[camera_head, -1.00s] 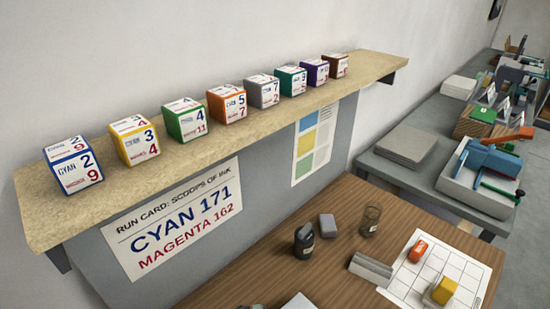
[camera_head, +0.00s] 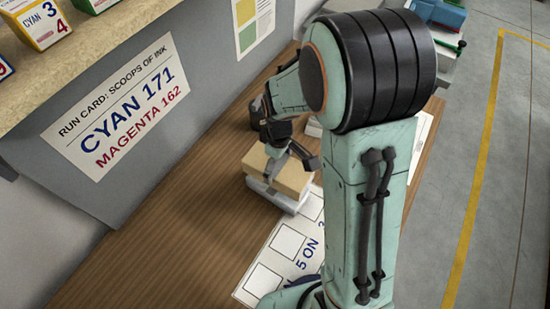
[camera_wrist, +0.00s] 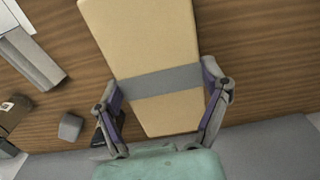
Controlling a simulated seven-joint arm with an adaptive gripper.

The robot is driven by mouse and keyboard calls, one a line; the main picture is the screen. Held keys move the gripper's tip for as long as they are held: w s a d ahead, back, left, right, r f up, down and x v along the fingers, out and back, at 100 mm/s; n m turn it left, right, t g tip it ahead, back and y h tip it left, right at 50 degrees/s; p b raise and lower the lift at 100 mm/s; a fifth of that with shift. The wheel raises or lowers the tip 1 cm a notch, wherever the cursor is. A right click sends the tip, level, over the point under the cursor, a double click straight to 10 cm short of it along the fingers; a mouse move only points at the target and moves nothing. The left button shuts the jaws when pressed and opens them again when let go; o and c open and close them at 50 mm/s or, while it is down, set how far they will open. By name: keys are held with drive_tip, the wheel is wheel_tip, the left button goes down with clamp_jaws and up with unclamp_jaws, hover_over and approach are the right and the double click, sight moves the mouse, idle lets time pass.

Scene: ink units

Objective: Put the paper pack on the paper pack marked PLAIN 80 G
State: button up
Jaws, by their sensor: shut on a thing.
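My gripper (camera_head: 284,164) is shut on a tan paper pack (camera_head: 292,178) with a grey band. In the wrist view the pack (camera_wrist: 145,40) lies between the two fingers of my gripper (camera_wrist: 162,82), which press its sides at the band. In the head view a pale grey-white block (camera_head: 272,196), perhaps another paper pack, shows directly under the held pack. I cannot tell whether the two touch. No PLAIN 80 G marking can be read, and the held pack hides what lies beneath it in the wrist view.
A white printed sheet with squares (camera_head: 262,283) lies on the wooden table (camera_head: 170,235). The wrist view shows a grey angled bracket (camera_wrist: 38,65) and a small grey block (camera_wrist: 70,126). My arm hides much of the table's right side. The table's left part is clear.

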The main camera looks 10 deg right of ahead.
sight(278, 174)
drive_tip(key=shift+f, duration=2.05)
drive_tip(key=shift+f, duration=0.15)
drive_tip(key=o, duration=1.2)
drive_tip(key=r, duration=0.8)
drive_tip(key=s+r, duration=0.1)
drive_tip(key=r, duration=0.4)
drive_tip(key=s+r+m, duration=0.2)
drive_tip(key=s+m, duration=0.2)
drive_tip(key=s, duration=0.4)
drive_tip(key=s+r+m, duration=0.2)
drive_tip(key=s+m, duration=0.1)
drive_tip(key=s, duration=0.6)
drive_tip(key=shift+a+r+m+y, duration=0.3)
drive_tip(key=shift+m+y, duration=0.1)
drive_tip(key=shift+s, duration=0.1)
